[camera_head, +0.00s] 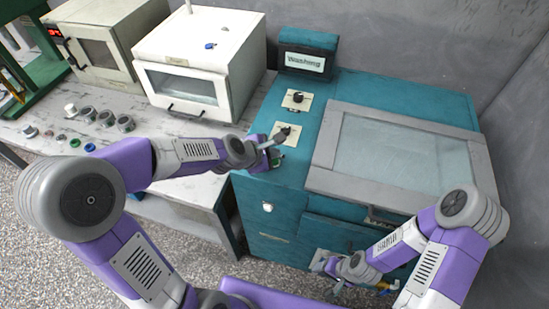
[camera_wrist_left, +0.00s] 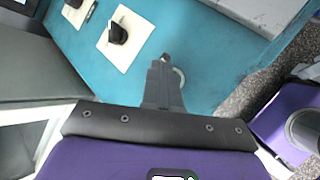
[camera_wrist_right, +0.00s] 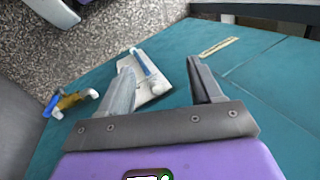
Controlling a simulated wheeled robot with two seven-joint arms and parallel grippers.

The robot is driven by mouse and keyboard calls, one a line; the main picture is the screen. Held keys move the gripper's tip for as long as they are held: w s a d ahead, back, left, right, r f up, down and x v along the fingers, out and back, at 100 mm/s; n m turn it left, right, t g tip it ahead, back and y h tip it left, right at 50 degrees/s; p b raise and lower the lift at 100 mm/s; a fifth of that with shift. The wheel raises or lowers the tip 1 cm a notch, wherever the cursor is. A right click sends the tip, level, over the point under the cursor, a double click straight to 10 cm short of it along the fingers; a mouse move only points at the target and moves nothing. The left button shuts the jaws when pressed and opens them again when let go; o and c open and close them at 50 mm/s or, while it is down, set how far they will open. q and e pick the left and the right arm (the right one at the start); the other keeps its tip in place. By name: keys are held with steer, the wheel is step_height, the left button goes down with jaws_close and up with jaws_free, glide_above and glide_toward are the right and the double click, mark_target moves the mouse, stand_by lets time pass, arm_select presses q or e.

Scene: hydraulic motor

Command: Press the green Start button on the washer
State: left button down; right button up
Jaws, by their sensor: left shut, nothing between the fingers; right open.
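The washer is a teal machine (camera_head: 262,190) with a grey-framed glass lid and a display (camera_head: 305,62) reading "Washing". My left gripper (camera_head: 277,142) is shut and empty, low over the washer's left control strip, close to the nearer black knob (camera_head: 285,132). In the left wrist view its closed fingertips (camera_wrist_left: 165,60) lie over the teal surface, partly covering a pale ring (camera_wrist_left: 181,76).
A second black knob (camera_head: 298,97) sits farther back on the strip. A white oven-like box (camera_head: 202,60) and a beige one (camera_head: 105,45) stand on the marble bench. Small round parts (camera_head: 105,118) lie there. A yellow-and-blue fitting (camera_wrist_right: 70,101) is near my right gripper.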

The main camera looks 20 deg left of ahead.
arm_select(q)
step_height(320, 180, up, 5)
steer(key=p, duration=0.5)
stand_by(0.3)
steer(key=shift+f, duration=0.1)
stand_by(0.5)
